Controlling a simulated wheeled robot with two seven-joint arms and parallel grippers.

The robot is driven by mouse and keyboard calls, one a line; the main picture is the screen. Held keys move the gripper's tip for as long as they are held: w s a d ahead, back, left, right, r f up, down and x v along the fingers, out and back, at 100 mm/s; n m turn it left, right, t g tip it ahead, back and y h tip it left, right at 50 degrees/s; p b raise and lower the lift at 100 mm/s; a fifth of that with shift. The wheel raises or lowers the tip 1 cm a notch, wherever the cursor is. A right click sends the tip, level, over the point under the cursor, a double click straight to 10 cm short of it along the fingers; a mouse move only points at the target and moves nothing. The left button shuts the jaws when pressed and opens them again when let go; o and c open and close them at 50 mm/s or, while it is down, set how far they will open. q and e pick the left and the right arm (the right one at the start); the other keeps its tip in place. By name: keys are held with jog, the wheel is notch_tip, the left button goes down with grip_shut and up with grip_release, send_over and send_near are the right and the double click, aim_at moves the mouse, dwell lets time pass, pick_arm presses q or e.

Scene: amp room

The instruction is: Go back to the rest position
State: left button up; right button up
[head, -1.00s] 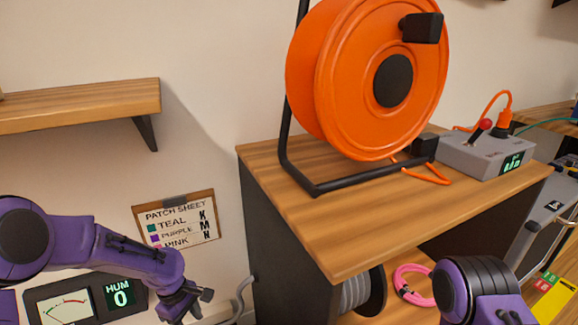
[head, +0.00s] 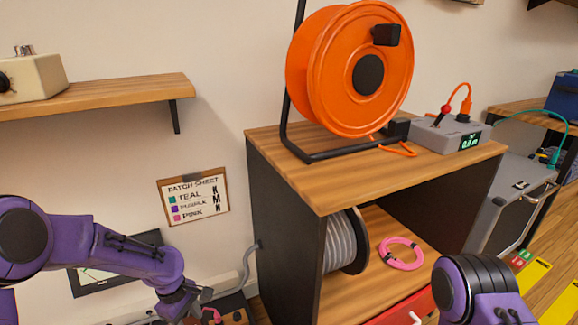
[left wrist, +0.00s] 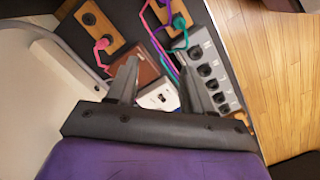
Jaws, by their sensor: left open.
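My left gripper (head: 188,302) hangs at the lower left of the head view, in front of the wall. In the left wrist view the same gripper (left wrist: 158,82) has its two fingers apart with nothing held between them. Beyond the fingers lie a grey socket panel (left wrist: 217,75), pink, purple and teal cables, and a small white box (left wrist: 160,98) with a switch. I cannot tell how far below the fingers they are. My right arm shows at the lower right of the head view; its gripper is out of the picture.
A wooden cabinet (head: 345,180) with an orange reel (head: 335,80) and grey switch box (head: 432,138) on top stands ahead. A pink cable coil (head: 401,254) lies inside. A wall shelf (head: 110,97) is at left. Wooden floor (head: 535,225) shows at right.

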pick_arm(q)
jog(key=s+f+m+t+y+b, duration=0.1)
jog(key=s+f+m+t+b, duration=0.15)
jog(key=s+f, duration=0.35)
jog(key=s+f+m+t+y+b, duration=0.1)
jog(key=s+f+m+t+b, duration=0.2)
jog(key=f, duration=0.5)
jog(key=s+a+f+m+g+y+b, duration=0.1)
jog(key=s+f+b, duration=0.15)
jog(key=s, duration=0.45)
jog(key=s+a+f+y+b, duration=0.1)
jog(key=s+a+f, duration=0.15)
jog(key=s, duration=0.45)
jog(key=s+a+f+m+g+y+b, duration=0.1)
jog(key=s+f, duration=0.2)
jog(key=s, duration=0.4)
pick_arm(e)
notch_tip(320, 180, down, 10)
jog(key=s, duration=0.1)
pick_arm(q)
notch_tip(320, 180, up, 36)
jog(key=p, duration=3.6)
jog(key=shift+p, duration=0.3)
pick_arm(e)
notch_tip(320, 180, up, 37)
jog(key=shift+f, duration=0.15)
